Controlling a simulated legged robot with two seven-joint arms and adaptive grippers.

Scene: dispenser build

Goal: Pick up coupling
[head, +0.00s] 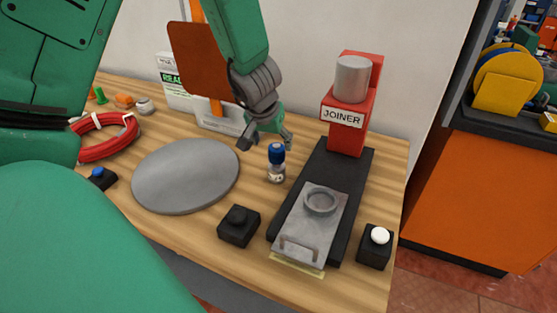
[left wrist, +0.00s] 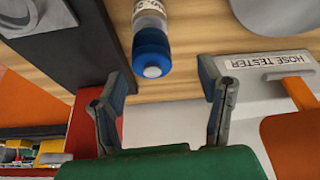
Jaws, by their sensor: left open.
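The coupling (head: 277,163) is a small upright cylinder with a blue top and a clear and white lower part. It stands on the wooden bench between the grey disc and the joiner. It also shows in the left wrist view (left wrist: 151,38), at the top, with its blue end toward my gripper. My left gripper (head: 266,143) is open and empty, just above and behind the coupling. In the left wrist view the open fingers (left wrist: 163,80) lie to either side of the coupling's line, apart from it. My right gripper is not in view.
The red joiner (head: 346,127) with its dark base and metal sled (head: 308,235) stands to the right. A round grey disc (head: 187,175) lies left. Black button boxes (head: 238,226) (head: 375,247) sit in front. A red hose coil (head: 105,136) and the hose tester (left wrist: 290,70) are also near.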

